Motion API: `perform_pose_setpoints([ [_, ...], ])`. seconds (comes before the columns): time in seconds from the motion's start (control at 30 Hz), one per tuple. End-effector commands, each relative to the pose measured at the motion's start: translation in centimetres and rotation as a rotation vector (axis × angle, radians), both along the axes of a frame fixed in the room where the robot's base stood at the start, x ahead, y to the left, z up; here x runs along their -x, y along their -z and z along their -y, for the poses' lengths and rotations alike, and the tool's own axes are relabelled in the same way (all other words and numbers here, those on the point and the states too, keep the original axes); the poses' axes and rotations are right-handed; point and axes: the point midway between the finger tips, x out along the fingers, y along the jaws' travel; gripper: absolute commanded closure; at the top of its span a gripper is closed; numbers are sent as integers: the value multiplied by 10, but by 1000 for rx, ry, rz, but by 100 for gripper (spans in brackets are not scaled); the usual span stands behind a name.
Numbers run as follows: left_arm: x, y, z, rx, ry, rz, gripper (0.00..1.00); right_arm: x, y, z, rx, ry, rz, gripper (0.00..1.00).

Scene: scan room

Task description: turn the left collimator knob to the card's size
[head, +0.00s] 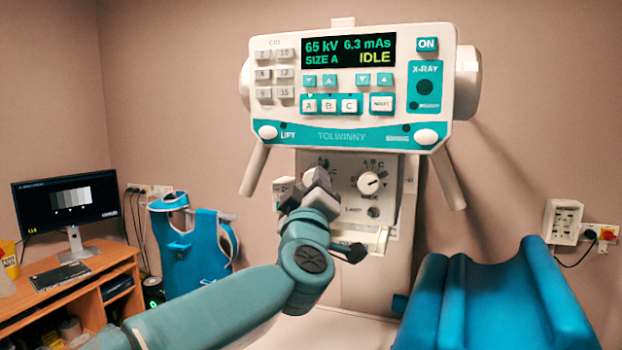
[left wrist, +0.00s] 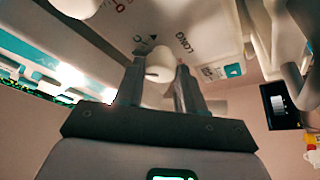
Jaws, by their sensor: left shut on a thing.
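My left gripper (head: 318,180) reaches up to the collimator panel (head: 347,208) under the x-ray console. In the left wrist view its two fingers (left wrist: 160,70) are shut on the left collimator knob (left wrist: 158,62), a white round knob with a slot-like mark. In the head view my gripper covers this knob, so its pointer setting cannot be read there. The right collimator knob (head: 370,183) is white with a dark pointer mark and stands clear to the right; a white round knob also shows at the top of the left wrist view (left wrist: 75,5). I see no size card.
The console (head: 340,137) has a display (head: 348,51) reading 65 kV, 6.3 mAs, SIZE A, IDLE. Two handles (head: 254,170) hang below it. A blue padded rest (head: 500,300) stands at right. A desk with a monitor (head: 68,200) and a blue apron (head: 190,245) are at left.

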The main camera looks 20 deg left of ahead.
Motion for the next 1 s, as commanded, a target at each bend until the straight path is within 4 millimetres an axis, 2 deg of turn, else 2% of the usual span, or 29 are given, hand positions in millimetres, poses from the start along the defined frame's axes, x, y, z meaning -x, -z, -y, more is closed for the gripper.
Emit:
perform_pose_setpoints([
  [0.1, 0, -3, 2, 110, 1, -6, 92, 0, -11, 0, 0, 0, 0, 100],
  [0.5, 0, -4, 3, 407, 1, -16, 92, 0, -31, 0, 0, 0, 0, 100],
  [1.0, 0, -4, 3, 537, 1, -20, 92, 0, -39, 0, 0, 0, 0, 100],
])
